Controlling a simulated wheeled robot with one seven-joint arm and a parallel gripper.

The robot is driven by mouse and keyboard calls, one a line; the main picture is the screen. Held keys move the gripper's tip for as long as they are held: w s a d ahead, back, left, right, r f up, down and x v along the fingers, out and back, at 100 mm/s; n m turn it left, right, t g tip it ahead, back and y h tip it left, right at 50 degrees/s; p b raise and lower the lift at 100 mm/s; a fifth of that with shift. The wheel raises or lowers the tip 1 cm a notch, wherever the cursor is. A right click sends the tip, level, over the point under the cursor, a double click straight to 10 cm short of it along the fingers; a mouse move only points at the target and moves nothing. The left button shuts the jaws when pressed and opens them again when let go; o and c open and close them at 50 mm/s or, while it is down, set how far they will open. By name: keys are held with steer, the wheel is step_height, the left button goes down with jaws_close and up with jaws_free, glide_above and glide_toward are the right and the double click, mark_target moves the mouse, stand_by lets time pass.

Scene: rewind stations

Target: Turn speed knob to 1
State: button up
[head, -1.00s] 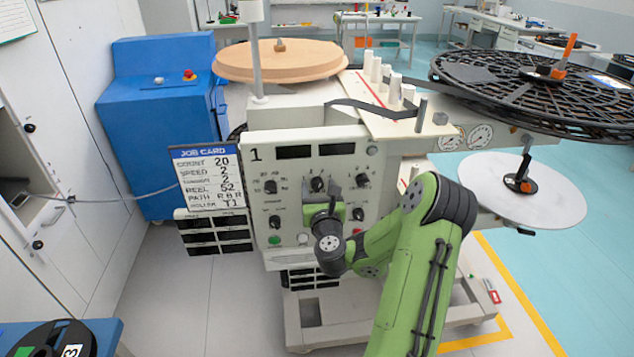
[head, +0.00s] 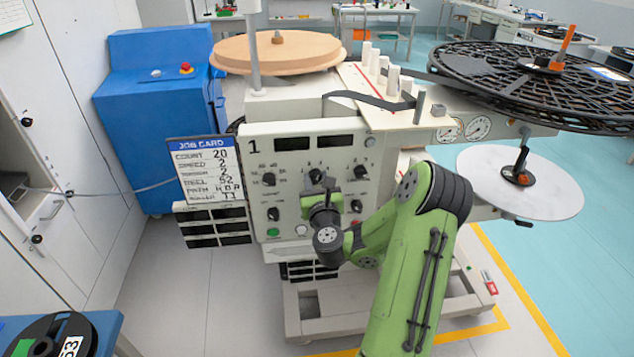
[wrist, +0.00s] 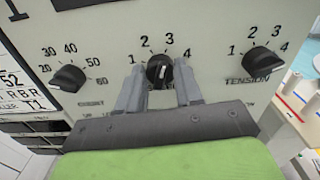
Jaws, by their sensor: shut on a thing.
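The speed knob (wrist: 160,70) is a round black knob with a white mark, on the light grey panel under the numbers 1 to 4. It also shows in the head view (head: 316,176), just above my gripper. My gripper (wrist: 160,82) has a grey finger on each side of the knob and is shut on it. The knob's white mark looks nearly vertical in the wrist view; which number it points to is hard to tell. The job card (head: 205,172) left of the panel reads speed 2.
More knobs and buttons sit lower on the panel. A large black reel (head: 490,75) overhangs at the right.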

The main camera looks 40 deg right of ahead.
steer(key=n, duration=0.8)
steer(key=shift+a+n, duration=0.1)
steer(key=shift+n, duration=0.3)
steer(key=n, duration=0.4)
steer(key=shift+w+f+b, duration=0.1)
steer(key=shift+f+b, duration=0.05)
steer(key=shift+b, duration=0.2)
steer(key=shift+n, duration=2.1)
steer(key=shift+f, duration=0.1)
steer(key=o, duration=1)
steer(key=shift+o, duration=0.2)
